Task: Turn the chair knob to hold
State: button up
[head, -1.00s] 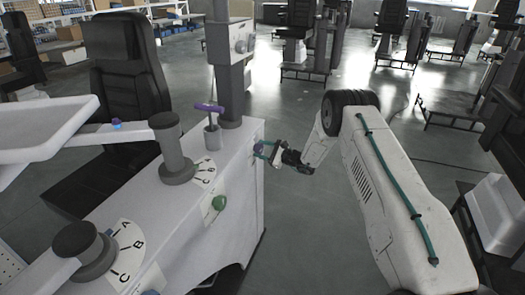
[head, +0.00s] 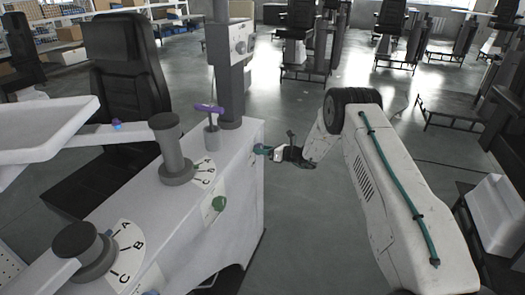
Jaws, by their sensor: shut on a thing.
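A small teal knob (head: 260,149) sits on the right side face of the white cabinet (head: 240,165), near its top edge. My gripper (head: 270,152) reaches it from the right and is shut on it. The knob is mostly hidden by the fingers, and its setting cannot be read from here. A black chair (head: 125,80) stands behind the cabinet at the left.
A purple-topped lever (head: 209,108), a green knob (head: 219,203) and two grey pivots with lettered dials, one of them the front pivot (head: 84,250), are on the cabinet. A grey column (head: 229,70) rises from it.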

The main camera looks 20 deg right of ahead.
jog(key=m, duration=0.4)
jog(key=shift+d+f+m+g, duration=0.1)
jog(key=shift+d+m+g, duration=0.2)
jog(key=shift+g, duration=0.1)
dwell(0.5)
jog(key=o, duration=1)
jog(key=shift+m, duration=0.3)
jog(key=shift+c, duration=0.2)
jog(key=shift+a, duration=0.15)
jog(key=v, duration=0.7)
jog(key=shift+s+d, duration=0.15)
jog(key=shift+d, duration=0.25)
